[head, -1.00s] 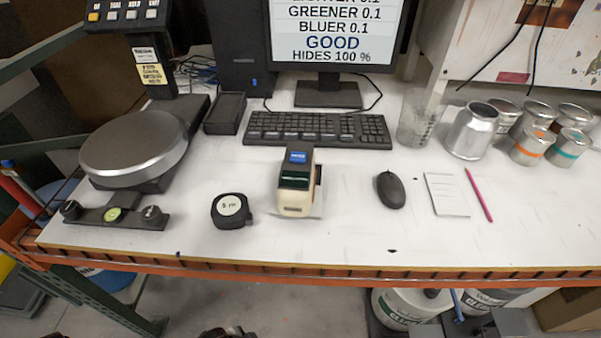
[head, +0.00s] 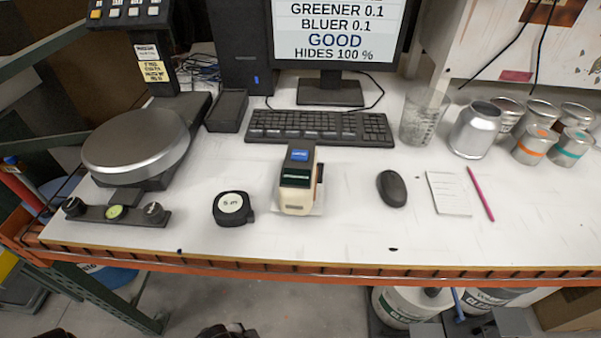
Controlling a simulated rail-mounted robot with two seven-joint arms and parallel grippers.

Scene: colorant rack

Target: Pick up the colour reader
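The colour reader (head: 297,198) is a small cream handheld device with a dark green display and a blue button on top. It stands on a small pale sheet or plate (head: 318,209) near the middle of the white bench, in front of the keyboard. Nothing is holding it. Neither of my grippers can be made out in the head view. A small dark shape shows at the bottom edge, left of centre, too cut off to identify.
A black tape measure (head: 233,208) lies left of the reader, and a mouse (head: 391,188) lies right of it. The keyboard (head: 320,127) is behind. A round scale (head: 136,141) stands left; a notepad (head: 448,193), pink pencil (head: 480,193) and several cans are right. The front bench strip is mostly clear.

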